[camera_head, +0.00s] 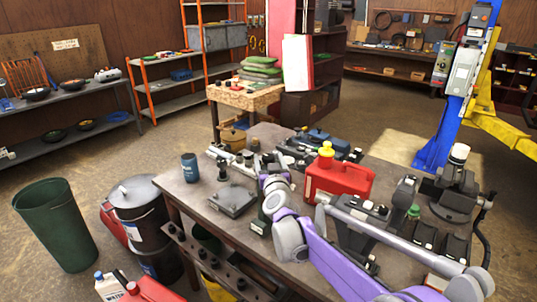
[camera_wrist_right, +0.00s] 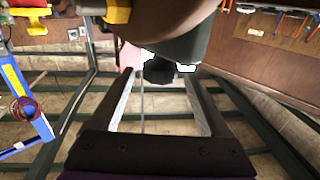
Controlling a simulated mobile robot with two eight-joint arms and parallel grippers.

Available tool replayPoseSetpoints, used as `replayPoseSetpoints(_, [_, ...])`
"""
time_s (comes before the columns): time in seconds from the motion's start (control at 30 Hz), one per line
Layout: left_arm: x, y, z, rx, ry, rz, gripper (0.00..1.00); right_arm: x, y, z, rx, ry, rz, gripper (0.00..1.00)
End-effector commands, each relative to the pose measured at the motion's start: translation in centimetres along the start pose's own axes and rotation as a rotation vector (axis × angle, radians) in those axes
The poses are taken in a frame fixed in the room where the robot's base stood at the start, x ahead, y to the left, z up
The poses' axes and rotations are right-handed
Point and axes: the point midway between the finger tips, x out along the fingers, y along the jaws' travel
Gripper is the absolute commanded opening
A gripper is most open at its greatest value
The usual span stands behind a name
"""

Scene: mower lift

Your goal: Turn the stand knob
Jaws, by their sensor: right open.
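In the right wrist view, my right gripper (camera_wrist_right: 158,76) is open, with its two pale-lined fingers apart. A small dark knob-like part (camera_wrist_right: 158,68) shows at the fingertips, under a large dark grey rounded body (camera_wrist_right: 186,45). I cannot tell whether the fingers touch it, or whether it is the stand knob. In the head view, my right gripper (camera_head: 261,167) is small and dark at the end of my purple and grey arm, over the workbench. No stand knob can be made out clearly in the head view. My left gripper is not in view.
The grey workbench (camera_head: 185,205) holds a red fuel can (camera_head: 340,181), a blue can (camera_head: 190,167) and several dark tools. A blue lift post (camera_head: 454,110) stands at the right. A green bin (camera_head: 55,225) stands at the left. Floor behind the bench is clear.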

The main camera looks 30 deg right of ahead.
Motion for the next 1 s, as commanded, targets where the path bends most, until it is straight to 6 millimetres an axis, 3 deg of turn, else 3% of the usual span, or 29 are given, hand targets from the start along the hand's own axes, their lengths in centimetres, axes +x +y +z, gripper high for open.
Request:
replayPoseSetpoints(0.2, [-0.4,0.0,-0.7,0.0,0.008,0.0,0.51,1.9,0.1,-0.1,0.001,0.001,0.001,0.8])
replayPoseSetpoints(0.5, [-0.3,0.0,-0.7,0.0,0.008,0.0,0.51,2.1,0.1,0.1,0.0,0.0,0.001,0.8])
replayPoseSetpoints(0.93, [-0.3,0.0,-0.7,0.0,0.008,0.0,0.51,2.1,0.0,0.1,0.0,0.0,0.001,0.04])
replayPoseSetpoints(1.0, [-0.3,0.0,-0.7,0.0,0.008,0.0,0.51,2.1,0.0,0.1,0.0,0.0,0.001,0.0])
